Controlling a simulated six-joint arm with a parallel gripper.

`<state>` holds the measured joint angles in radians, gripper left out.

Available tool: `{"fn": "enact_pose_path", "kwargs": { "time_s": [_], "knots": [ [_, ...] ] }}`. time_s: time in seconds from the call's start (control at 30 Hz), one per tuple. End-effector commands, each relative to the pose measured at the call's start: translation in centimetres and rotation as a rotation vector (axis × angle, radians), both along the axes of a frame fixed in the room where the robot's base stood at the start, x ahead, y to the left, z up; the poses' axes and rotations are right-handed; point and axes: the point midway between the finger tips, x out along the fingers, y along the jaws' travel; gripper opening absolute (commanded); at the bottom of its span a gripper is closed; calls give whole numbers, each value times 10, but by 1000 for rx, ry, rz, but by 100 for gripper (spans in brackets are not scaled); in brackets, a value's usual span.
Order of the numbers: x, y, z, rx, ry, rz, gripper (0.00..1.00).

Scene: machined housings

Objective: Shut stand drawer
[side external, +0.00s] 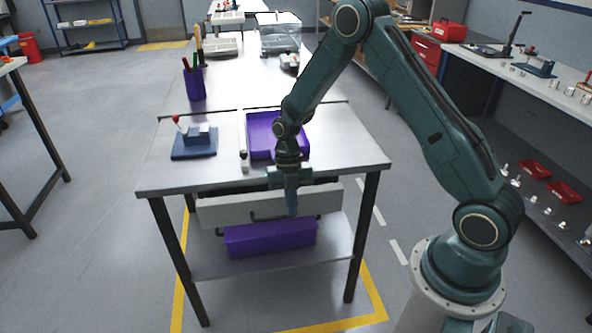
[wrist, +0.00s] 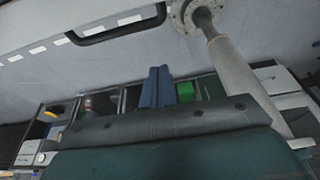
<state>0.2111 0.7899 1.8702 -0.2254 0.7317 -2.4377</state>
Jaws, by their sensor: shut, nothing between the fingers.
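The stand drawer has a pale grey front (side external: 240,208) under the front edge of the metal table. A dark strip shows between its top edge and the tabletop, so it seems to stand partly out; how far is hard to tell. Dark handle parts show low on the front. A dark bar handle (wrist: 115,28) hangs at the top of the wrist view. My gripper (side external: 291,208) points down at the drawer front, overlapping its right half in the side view. Its blue fingers (wrist: 158,88) are together and empty. Whether they touch the front cannot be told.
A purple tray (side external: 262,128) and a blue fixture with a red-knobbed lever (side external: 194,140) sit on the tabletop. A purple bin (side external: 270,238) is on the shelf below the drawer. Open floor lies in front of the table, marked with yellow tape.

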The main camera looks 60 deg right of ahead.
Motion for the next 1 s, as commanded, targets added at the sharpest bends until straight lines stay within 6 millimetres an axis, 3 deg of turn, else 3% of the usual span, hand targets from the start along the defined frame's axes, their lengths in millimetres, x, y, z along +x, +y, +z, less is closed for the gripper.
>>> {"fn": "enact_pose_path", "kwargs": {
  "time_s": [0.2,0.47,0.67,1.0],
  "knots": [
    [6,-7,26,0,-1,-1,0],
    [8,-9,36,0,0,-1,0],
    [8,-8,36,-8,1,-17,32],
    [13,2,43,-119,-2,-269,32]
  ]
}}
